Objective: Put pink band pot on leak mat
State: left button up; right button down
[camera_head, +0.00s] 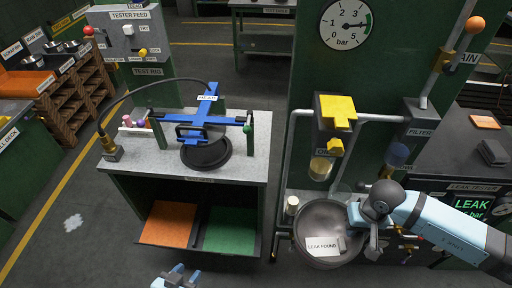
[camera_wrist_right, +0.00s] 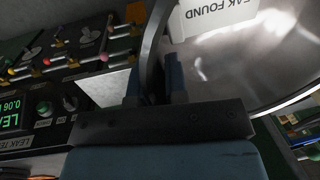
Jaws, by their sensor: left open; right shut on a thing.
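A large grey metal pot (camera_head: 327,218) is at the lower right of the head view, below the wall pipes. A white card reading LEAK FOUND (camera_head: 323,246) lies inside it. I cannot make out a pink band. My right gripper (camera_head: 370,236) is shut on the pot's right rim; the right wrist view shows the fingers (camera_wrist_right: 156,85) on either side of the pot wall (camera_wrist_right: 240,75). An orange mat (camera_head: 167,223) and a green mat (camera_head: 230,231) lie on the bench's lower shelf; neither shows a readable label. My left gripper (camera_head: 176,277) is open and empty at the bottom edge.
A grey-topped bench (camera_head: 255,150) carries a blue clamp frame (camera_head: 205,121) over a dark round base (camera_head: 206,152). The leak tester (camera_head: 470,205) stands right.

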aim_at(172, 221)
jog(key=j+z, duration=0.1)
jog(key=j, duration=0.45)
jog(key=j+z, duration=0.15)
jog(key=j, duration=0.35)
jog(key=k+j+z, duration=0.1)
jog(key=j, duration=0.45)
jog(key=j+z, duration=0.1)
jog(key=j, duration=0.4)
jog(key=k+j+z, duration=0.15)
jog(key=j, duration=0.35)
jog(key=k+j+z, duration=0.1)
jog(key=j, duration=0.45)
jog(key=k+j+z, duration=0.1)
jog(key=j, duration=0.35)
jog(key=k+j+z, duration=0.15)
jog(key=j, duration=0.35)
jog(key=j+z, duration=0.1)
jog(key=j, duration=0.35)
jog(key=k+j+z, duration=0.1)
jog(key=j, duration=0.35)
jog(key=k+j+z, duration=0.1)
jog(key=j, duration=0.35)
